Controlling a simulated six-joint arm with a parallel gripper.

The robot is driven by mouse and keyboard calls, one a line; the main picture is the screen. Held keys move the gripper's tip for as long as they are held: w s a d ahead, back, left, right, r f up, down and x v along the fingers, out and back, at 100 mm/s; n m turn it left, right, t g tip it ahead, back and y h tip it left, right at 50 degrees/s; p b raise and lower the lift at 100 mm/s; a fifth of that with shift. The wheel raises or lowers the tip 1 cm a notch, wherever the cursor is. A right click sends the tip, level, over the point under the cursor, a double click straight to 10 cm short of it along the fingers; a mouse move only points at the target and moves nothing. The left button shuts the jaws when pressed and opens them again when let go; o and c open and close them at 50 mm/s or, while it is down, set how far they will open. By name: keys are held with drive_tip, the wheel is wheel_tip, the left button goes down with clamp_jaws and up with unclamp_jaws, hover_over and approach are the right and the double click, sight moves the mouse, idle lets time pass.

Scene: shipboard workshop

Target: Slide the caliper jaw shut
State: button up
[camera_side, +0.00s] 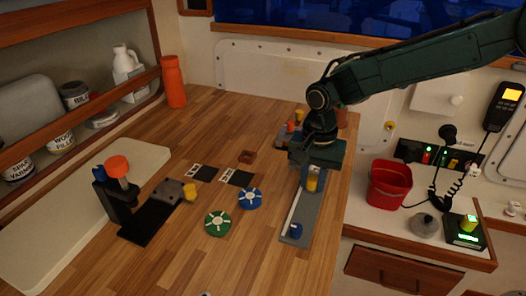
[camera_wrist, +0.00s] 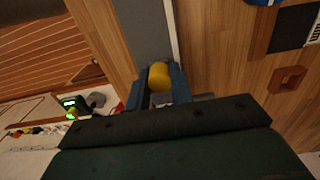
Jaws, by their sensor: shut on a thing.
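The caliper appears to be the long grey bar (camera_side: 293,232) with a pale strip along one edge, lying near the right edge of the bench. A blue piece (camera_side: 296,230) sits near its front end. A yellow knob (camera_side: 312,184) stands farther back on the bar. My gripper (camera_side: 311,174) points down over the bar and is shut on this yellow knob. In the wrist view the yellow knob (camera_wrist: 160,76) shows between my two blue fingers, with the grey bar (camera_wrist: 146,30) running beyond it. The moving jaw beneath the knob is mostly hidden by my gripper.
Left of the bar lie a blue disc (camera_side: 249,198), a green disc (camera_side: 217,223) and a brown square frame (camera_side: 247,157). A black fixture (camera_side: 150,221) with another yellow knob stands farther left. A red bucket (camera_side: 389,186) stands right. The bench front is clear.

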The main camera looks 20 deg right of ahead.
sight(313, 178)
drive_tip(key=o, duration=0.9)
drive_tip(key=shift+r, duration=0.15)
wheel_tip(313, 178, up, 14)
drive_tip(key=shift+f, duration=0.2)
idle(0.3)
